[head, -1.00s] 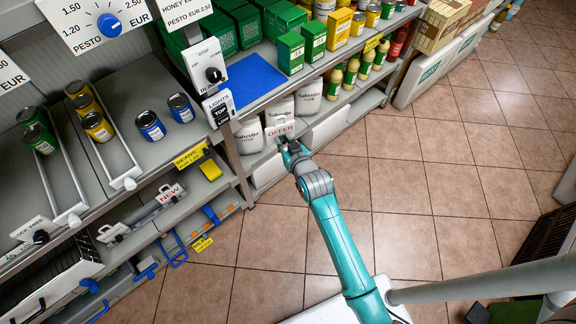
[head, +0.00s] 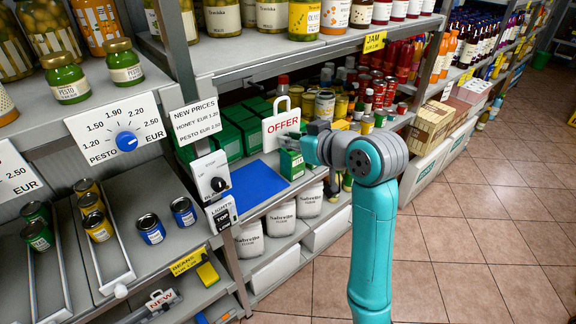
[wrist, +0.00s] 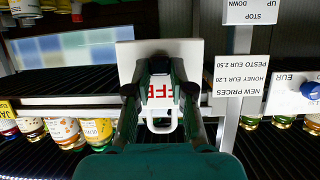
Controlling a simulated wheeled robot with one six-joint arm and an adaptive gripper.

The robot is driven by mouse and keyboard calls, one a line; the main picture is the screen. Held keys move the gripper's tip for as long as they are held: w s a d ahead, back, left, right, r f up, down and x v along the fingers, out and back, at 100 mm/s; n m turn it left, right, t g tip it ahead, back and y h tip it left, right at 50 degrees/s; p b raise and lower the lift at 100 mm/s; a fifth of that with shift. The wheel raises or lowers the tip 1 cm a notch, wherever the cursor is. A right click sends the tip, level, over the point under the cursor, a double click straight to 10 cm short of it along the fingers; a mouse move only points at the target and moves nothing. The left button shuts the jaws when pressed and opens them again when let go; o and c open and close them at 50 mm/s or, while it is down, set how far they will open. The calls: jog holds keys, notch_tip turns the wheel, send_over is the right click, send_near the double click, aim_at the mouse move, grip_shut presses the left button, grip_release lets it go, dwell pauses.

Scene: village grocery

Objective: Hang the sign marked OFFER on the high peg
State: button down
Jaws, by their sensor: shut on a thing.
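The OFFER sign (head: 282,130) is a white plate with red letters and a loop handle on top. My gripper (head: 303,140) is shut on it and holds it upright in front of the shelf with green boxes. In the wrist view the sign (wrist: 132,62) appears upside down between the fingers of my gripper (wrist: 160,88), which cover part of the lettering. The sign's handle (wrist: 161,128) is free of any peg there. I cannot make out the high peg in either view.
A NEW PRICES card (head: 195,121) hangs on the shelf post left of the sign. A pesto dial panel (head: 116,132) is further left. The upper shelf (head: 225,55) carries jars above the sign. A NEW sign (head: 160,298) sits low at left. Open tiled floor (head: 470,240) lies right.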

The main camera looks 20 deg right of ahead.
jog(key=s+r, duration=0.2)
jog(key=r, duration=0.1)
jog(key=shift+r+n, duration=0.2)
jog(key=shift+n, duration=0.1)
jog(key=shift+w+a+r+x, duration=0.1)
jog(key=shift+r+x, duration=0.25)
jog(key=shift+x, duration=1.35)
jog(key=shift+w+a+r+x, duration=0.15)
jog(key=shift+r+x, duration=0.2)
jog(key=shift+x, duration=1.35)
jog(key=shift+w+a+r+x, duration=0.1)
jog(key=shift+r+x, duration=0.3)
jog(key=shift+x, duration=1.3)
jog(key=c, duration=0.9)
grip_release()
jog(key=shift+c, duration=0.2)
